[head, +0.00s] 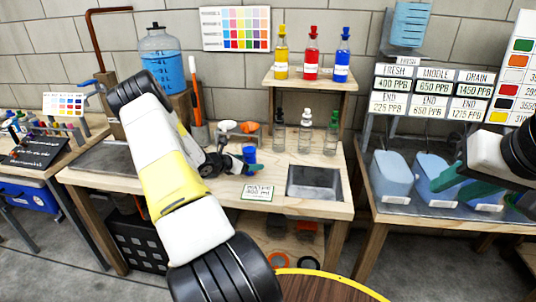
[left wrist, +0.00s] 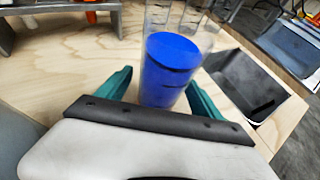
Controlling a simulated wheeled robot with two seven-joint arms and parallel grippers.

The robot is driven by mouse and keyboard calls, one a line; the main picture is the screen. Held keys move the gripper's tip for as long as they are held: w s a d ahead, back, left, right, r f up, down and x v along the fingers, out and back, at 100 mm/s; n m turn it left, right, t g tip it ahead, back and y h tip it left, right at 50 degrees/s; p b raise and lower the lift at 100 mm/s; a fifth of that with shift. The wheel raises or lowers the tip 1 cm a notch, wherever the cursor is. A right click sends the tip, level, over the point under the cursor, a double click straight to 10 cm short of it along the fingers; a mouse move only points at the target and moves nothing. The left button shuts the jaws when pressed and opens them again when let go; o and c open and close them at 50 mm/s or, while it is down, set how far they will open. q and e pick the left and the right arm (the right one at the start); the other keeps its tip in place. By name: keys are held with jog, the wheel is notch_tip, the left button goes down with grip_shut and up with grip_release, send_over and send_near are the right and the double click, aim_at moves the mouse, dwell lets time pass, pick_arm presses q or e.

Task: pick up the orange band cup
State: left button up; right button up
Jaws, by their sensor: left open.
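My left gripper (head: 243,160) is over the middle table, and its teal fingers show in the left wrist view (left wrist: 158,78). They are open, one on each side of a clear cup with a blue inside or band (left wrist: 172,65); I cannot tell whether they touch it. The blue cup also shows in the head view (head: 249,153).
A small label card (head: 258,192) is at the table's front. A shelf with coloured bottles (head: 312,82) rises behind.

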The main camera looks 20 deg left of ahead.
aim_at(245, 154)
pick_arm(q)
grip_shut()
jog(key=shift+r, duration=0.25)
dwell(0.3)
jog(key=shift+r, duration=1.6)
jog(key=s+r, duration=0.1)
jog(key=s, duration=1.4)
jog(key=shift+s+r, duration=0.2)
jog(key=shift+s, duration=0.2)
jog(key=shift+s, duration=0.1)
